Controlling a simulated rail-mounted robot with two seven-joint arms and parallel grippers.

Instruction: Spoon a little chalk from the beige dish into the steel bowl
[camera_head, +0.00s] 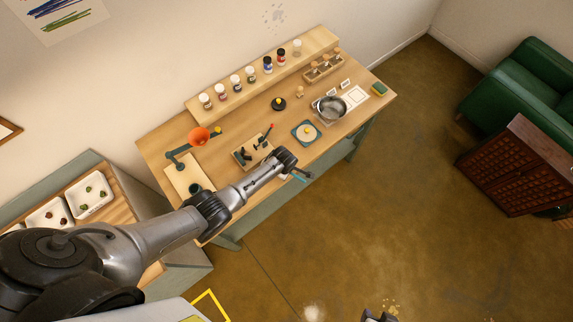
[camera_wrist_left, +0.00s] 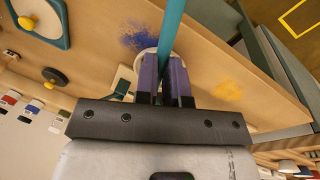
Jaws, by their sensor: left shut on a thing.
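My left gripper (camera_head: 287,174) is over the front edge of the table. It is shut on a teal stick-like handle (camera_wrist_left: 172,28), which also shows in the head view (camera_head: 301,176). The handle's far end and any spoon bowl are out of sight. A pale, rounded thing (camera_wrist_left: 144,57) shows partly behind the fingers in the left wrist view; it may be the beige dish, but I cannot tell. The steel bowl (camera_head: 331,106) stands at the right part of the table, well apart from this gripper. A dark tip (camera_head: 378,317) at the bottom edge appears to be my right gripper.
A teal board with a pale disc (camera_head: 307,132) lies between my arm and the bowl. Jars (camera_head: 236,81) line the rear shelf.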

